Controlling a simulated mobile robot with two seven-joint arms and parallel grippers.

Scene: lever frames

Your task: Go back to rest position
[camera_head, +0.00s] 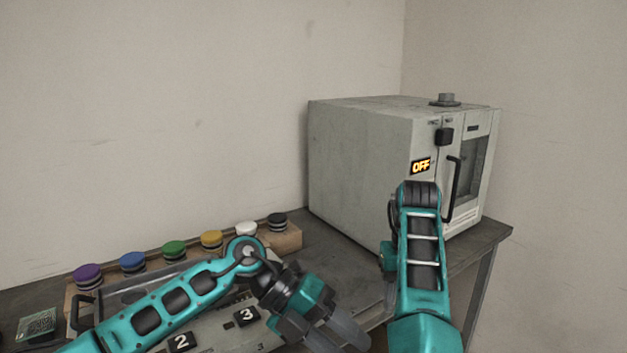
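My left arm comes in from the lower left, in front of the table. Its gripper (343,338) points down and right near the bottom edge, and its fingers are partly cut off there. I cannot tell whether they are apart or together, and I see nothing held in them. My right arm (424,265) rises from the bottom right and bends at its top in front of the grey oven-like box (360,165). The fingers of my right gripper do not show.
The box stands on the dark table (325,262), with an "OFF" sign (420,166), a door handle (453,188) and a knob on top (445,99). Several coloured round knobs, including a green one (174,250), line a rail. A panel with numbered tiles (247,316) lies behind my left arm.

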